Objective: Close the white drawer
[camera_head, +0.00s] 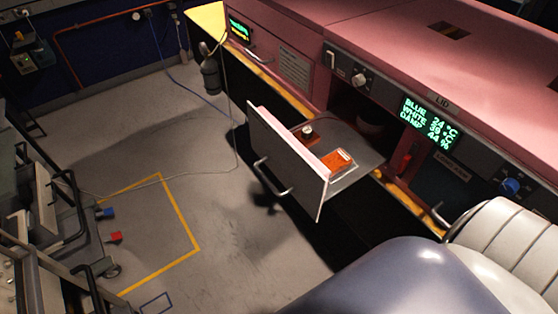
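The white drawer (288,168) stands pulled out of the pink cabinet, its white front panel facing the lower left. Neither my left nor my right gripper shows in this view.
The pink cabinet (420,55) carries a green-lit display (429,121), a blue knob (511,186) and a red cylinder (404,163). Metal-framed equipment (60,200) stands at the left. The grey floor before the drawer is mostly clear, with yellow tape (178,208) and a thin cable.

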